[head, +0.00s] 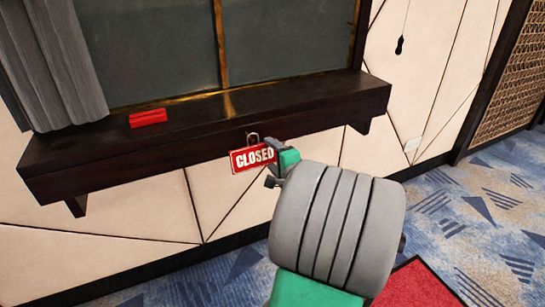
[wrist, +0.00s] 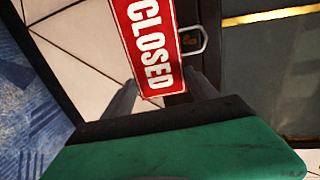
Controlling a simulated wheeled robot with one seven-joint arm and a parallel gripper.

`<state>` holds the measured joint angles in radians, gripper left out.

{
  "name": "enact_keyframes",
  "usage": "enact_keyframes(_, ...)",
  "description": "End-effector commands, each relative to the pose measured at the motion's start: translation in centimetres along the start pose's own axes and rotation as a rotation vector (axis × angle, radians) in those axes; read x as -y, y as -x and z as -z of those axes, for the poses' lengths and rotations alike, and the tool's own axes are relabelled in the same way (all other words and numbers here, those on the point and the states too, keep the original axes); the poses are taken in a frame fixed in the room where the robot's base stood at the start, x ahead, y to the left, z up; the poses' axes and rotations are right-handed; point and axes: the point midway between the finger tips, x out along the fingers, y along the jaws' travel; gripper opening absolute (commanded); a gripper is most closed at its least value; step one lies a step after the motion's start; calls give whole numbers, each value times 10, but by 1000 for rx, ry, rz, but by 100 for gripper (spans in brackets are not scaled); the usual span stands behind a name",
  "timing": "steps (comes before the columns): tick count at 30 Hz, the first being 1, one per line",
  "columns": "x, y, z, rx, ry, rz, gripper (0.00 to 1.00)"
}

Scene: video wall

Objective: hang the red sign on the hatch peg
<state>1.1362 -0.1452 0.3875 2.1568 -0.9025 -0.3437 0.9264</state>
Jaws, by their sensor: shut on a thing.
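The red sign (head: 250,158), lettered CLOSED in white, is in front of the dark ledge's front edge, with a wire loop (head: 253,138) at its top. My gripper (head: 272,165) is shut on the sign's right end. In the wrist view the sign (wrist: 148,45) stands out between the two fingers, and its loop (wrist: 193,42) lies over the dark ledge face. A small brass-coloured piece, perhaps the hatch peg (wrist: 189,41), shows inside the loop. I cannot tell whether the loop is around it or only in front of it.
The dark wooden ledge (head: 70,160) runs below the hatch window. A red block (head: 148,118) lies on it, near a grey curtain (head: 62,60) at left. A black pull (head: 399,46) hangs on the right wall. Patterned carpet (head: 450,215) and a red mat (head: 415,287) are below.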

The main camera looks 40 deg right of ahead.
Motion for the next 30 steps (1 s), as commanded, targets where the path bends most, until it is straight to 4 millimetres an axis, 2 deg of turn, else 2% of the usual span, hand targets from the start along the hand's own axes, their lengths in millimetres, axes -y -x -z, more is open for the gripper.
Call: enact_keyframes(30, -8, -11, 0, 1, 0, 0, 20)
